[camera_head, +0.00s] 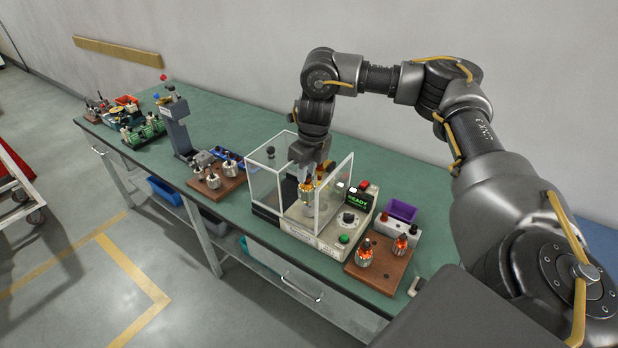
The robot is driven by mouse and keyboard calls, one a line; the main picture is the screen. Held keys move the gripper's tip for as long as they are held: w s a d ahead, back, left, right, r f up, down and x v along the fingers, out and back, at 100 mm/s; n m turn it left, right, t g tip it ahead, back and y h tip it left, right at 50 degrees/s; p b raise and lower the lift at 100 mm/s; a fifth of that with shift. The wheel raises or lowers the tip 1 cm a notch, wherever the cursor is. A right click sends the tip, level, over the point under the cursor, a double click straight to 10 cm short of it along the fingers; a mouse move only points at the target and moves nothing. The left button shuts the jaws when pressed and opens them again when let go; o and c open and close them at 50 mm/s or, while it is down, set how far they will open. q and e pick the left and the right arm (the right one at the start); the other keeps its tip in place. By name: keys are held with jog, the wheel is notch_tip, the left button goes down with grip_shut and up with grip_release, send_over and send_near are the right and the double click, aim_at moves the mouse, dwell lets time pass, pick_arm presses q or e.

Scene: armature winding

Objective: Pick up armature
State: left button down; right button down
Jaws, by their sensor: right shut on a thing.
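My right gripper (308,174) points down inside the clear-walled enclosure of the winding machine (328,232). It is shut on an armature (307,192) with orange copper windings, held upright between the fingers. Whether the armature touches the machine's holder below cannot be told. Two more copper-wound armatures, a front one (364,254) and a rear one (400,245), stand on a brown wooden board to the right. Bare-looking armatures (213,178) stand on another wooden board to the left. My left gripper is not in view.
Clear panels (335,194) stand close around the gripper. The machine's lit display reads READY (359,197). A purple bin (402,211) sits to the right. A grey press (176,128) and green devices (143,133) stand farther left. The green bench (235,119) is clear behind the enclosure.

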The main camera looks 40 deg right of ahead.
jog(key=s+a+r, duration=0.3)
jog(key=s+a, duration=0.1)
jog(key=shift+s+a+b, duration=0.2)
jog(key=shift+a+b, duration=0.2)
